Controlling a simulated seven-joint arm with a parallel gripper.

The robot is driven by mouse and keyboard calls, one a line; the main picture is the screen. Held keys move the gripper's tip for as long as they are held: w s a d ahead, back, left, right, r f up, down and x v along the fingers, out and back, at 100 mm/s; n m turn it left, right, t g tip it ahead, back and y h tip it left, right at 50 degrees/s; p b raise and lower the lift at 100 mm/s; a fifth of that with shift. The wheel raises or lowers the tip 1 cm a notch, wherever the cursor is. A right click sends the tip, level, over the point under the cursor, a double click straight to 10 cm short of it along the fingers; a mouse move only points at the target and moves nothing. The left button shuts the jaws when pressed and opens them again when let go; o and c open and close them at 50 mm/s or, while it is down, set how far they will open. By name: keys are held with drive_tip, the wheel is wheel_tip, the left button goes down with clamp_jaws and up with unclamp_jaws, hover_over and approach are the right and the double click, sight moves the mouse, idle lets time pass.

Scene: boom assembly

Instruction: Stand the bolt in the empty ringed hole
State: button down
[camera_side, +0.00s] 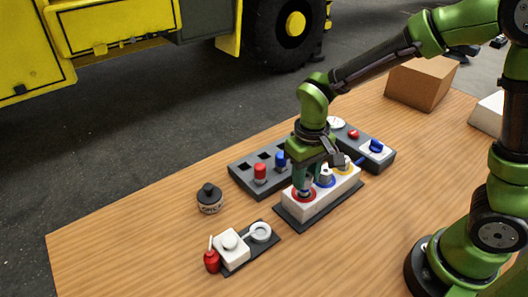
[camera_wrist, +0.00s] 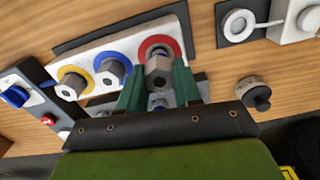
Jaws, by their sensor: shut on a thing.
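A white block (camera_side: 325,196) on a dark base plate has a red-ringed, a blue-ringed and a yellow-ringed hole. In the wrist view, grey hex-headed bolts stand in the blue ring (camera_wrist: 112,58) and the yellow ring (camera_wrist: 74,72). My gripper (camera_side: 305,182) is shut on another grey hex-headed bolt (camera_wrist: 158,72), held between its green fingers. This bolt is at the red ring (camera_wrist: 160,45), overlapping it in the wrist view. The fingers hide part of the ring in the side view. I cannot tell how deep the bolt sits in the hole.
A dark rack (camera_side: 242,178) with red and blue capped pieces and empty square slots stands behind the block. A grey control box (camera_side: 378,157) with a blue knob is at its right. A round black-capped jar (camera_side: 209,200) and a small white device (camera_side: 233,246) stand in front left.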

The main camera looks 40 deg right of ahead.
drive_tip(key=shift+f, duration=0.15)
drive_tip(key=shift+f, duration=0.75)
drive_tip(key=c, duration=0.7)
unclamp_jaws()
drive_tip(key=shift+r, duration=3.45)
